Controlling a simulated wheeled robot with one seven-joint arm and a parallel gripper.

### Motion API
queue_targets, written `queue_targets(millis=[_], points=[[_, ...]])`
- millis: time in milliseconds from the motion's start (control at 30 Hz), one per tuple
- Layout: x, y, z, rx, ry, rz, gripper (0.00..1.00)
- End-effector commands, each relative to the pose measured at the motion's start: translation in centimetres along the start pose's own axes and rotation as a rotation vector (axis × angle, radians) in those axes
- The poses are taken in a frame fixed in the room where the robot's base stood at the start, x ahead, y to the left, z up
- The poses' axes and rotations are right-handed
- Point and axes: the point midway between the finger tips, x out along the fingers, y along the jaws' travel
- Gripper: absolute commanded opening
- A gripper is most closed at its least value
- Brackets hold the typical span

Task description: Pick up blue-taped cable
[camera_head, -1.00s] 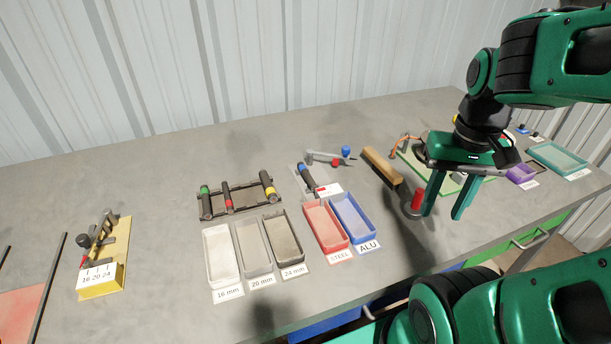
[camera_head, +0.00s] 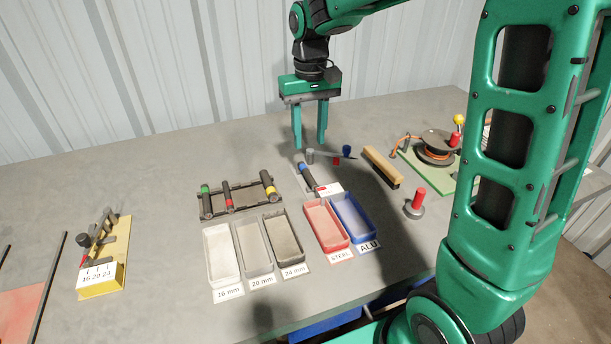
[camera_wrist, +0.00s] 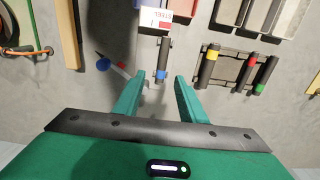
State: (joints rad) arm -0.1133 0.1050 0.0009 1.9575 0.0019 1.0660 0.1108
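The blue-taped cable (camera_head: 308,178) is a short dark cylinder with a blue band near its far end, lying on a small plate behind the red tray. In the wrist view the blue-taped cable (camera_wrist: 163,62) lies just beyond the fingertips, roughly midway between them, its blue band nearest to me. My gripper (camera_head: 310,145) points down above the table near the cable's blue end. It is open and empty, with both green fingers apart, as the wrist view also shows (camera_wrist: 161,78). The cable is not between the fingers.
A rack (camera_head: 238,211) with green-, red- and yellow-taped cables lies to the left. A red tray (camera_head: 347,241) and a blue tray (camera_head: 372,231) stand in front. A wooden-backed brush (camera_head: 382,165), a red-handled piece (camera_head: 417,200) and a cable reel (camera_head: 437,147) lie to the right.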

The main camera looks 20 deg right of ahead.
Motion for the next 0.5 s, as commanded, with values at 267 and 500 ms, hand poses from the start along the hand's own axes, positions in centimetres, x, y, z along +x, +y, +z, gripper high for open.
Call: queue_targets(millis=[267,500], points=[[3.9,0.1,0.1,0.002,-0.002,0.000,0.38],[5.5,-0.1,0.3,0.003,-0.003,0.001,0.38]])
